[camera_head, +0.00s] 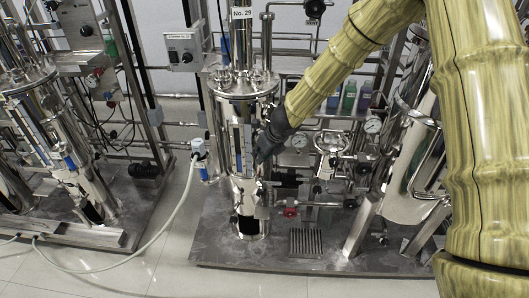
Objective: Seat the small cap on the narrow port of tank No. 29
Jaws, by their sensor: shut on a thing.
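Tank No. 29 (226,135) is the shiny steel vessel left of the middle, standing upright on a metal skid. Its label (242,13) reads "No. 29" at the top. My gripper (261,156) is dark and reaches down from the upper right to the right side of the tank's body. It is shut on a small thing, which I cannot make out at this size. I cannot pick out the small cap for certain. I cannot tell which fitting is the narrow port, or whether the gripper touches the tank.
A pale hose (165,222) runs from a white and blue fitting (198,148) left of the tank to the floor. A red-handled valve (290,211) and pipes sit low to the right. Another steel vessel (418,170) stands further right.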

